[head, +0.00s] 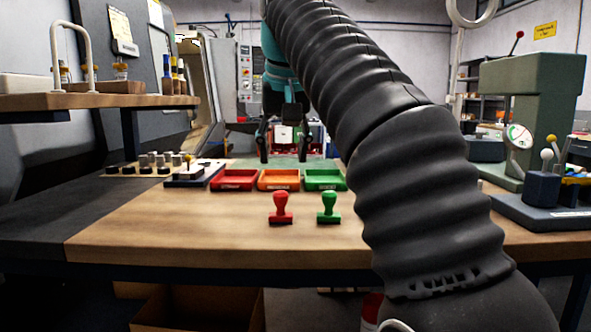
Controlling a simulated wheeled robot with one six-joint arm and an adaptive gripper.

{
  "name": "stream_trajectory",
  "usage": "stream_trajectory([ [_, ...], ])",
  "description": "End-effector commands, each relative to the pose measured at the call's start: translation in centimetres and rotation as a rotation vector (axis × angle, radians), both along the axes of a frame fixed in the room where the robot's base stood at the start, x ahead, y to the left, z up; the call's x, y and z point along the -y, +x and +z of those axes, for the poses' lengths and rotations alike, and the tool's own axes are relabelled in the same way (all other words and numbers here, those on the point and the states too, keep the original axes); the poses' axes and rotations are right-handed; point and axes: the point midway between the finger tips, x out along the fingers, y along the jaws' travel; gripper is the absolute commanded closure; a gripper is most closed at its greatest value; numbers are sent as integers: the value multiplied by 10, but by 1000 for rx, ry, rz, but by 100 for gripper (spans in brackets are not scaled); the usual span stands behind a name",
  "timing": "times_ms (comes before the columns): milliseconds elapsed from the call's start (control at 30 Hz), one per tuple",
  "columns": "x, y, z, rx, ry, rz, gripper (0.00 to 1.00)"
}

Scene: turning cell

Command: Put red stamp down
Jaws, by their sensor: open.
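The red stamp (281,209) stands upright on the wooden table (180,235), near its front. A green stamp (328,208) stands upright to its right, a small gap apart. My gripper (284,157) hangs from my arm above the table, farther back than the stamps. Its two dark fingers are spread wide and nothing shows held between them. It is apart from the red stamp.
Red (234,180), orange (279,180) and green (325,180) trays stand in a row behind the stamps. A dark block with pegs (196,174) is to their left. A green press (540,110) and a dial gauge (518,137) are at right. A raised shelf (90,101) overhangs the left.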

Motion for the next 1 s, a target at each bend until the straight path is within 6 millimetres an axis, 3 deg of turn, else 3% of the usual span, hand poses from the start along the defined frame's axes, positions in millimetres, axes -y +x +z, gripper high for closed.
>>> stream_trajectory([
  [333,2,-2,0,0,0,-1,45],
  [533,26,-14,-14,7,-4,-11,45],
  [767,67,-46,-61,20,-5,-24,45],
  [1000,104,-90,-129,36,-2,-47,45],
])
